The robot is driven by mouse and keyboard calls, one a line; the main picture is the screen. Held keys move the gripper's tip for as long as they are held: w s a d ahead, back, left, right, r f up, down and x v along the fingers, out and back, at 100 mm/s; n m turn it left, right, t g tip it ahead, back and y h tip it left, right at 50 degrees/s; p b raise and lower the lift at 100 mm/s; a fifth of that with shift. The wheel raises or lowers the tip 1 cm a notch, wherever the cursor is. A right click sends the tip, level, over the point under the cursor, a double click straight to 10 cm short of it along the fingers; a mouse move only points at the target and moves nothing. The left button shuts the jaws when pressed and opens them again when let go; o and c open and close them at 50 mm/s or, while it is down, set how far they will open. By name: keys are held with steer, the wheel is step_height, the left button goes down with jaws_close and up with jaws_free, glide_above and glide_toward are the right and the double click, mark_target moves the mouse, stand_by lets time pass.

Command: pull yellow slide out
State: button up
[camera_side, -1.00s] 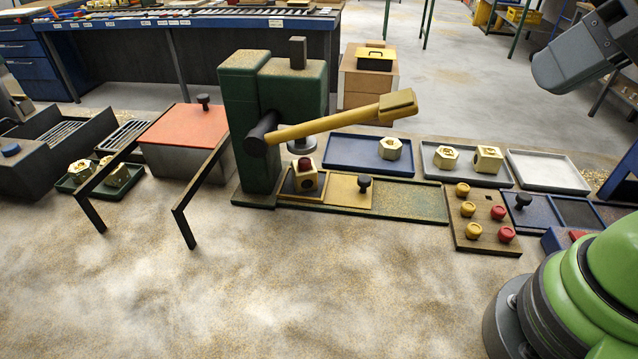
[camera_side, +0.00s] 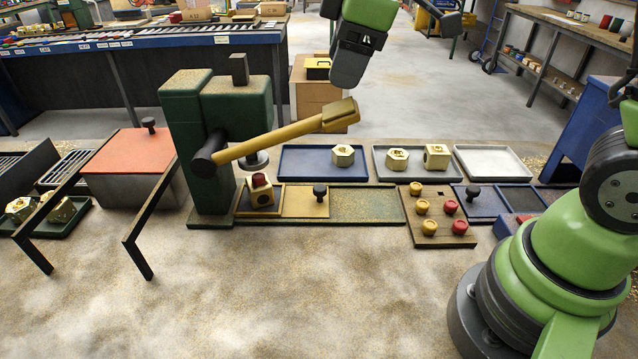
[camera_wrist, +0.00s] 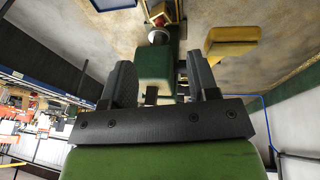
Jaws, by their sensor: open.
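The yellow slide (camera_side: 300,207) lies in the green rail (camera_side: 365,207) of the press, with a black knob (camera_side: 320,192) standing on its right part. Its left end is under the press ram, where a brass block (camera_side: 260,195) with a red top sits. The green press (camera_side: 185,140) has a yellow lever (camera_side: 275,140) slanting up to the right over the slide.
Behind the rail stand a blue tray (camera_side: 300,170) with one brass nut, a grey tray (camera_side: 390,172) with two brass pieces, and an empty white tray (camera_side: 490,162). A board of red and yellow buttons (camera_side: 440,235) is right of the rail. The rail's right part is clear.

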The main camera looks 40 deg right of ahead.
steer(key=w+f+n+g, duration=0.1)
steer(key=w+f+n, duration=0.3)
steer(key=f, duration=0.2)
steer(key=n+g+h, duration=0.1)
steer(key=n+g, duration=0.1)
steer(key=n, duration=0.3)
glide_above(320, 187)
step_height(320, 187, down, 9)
step_height(320, 187, down, 10)
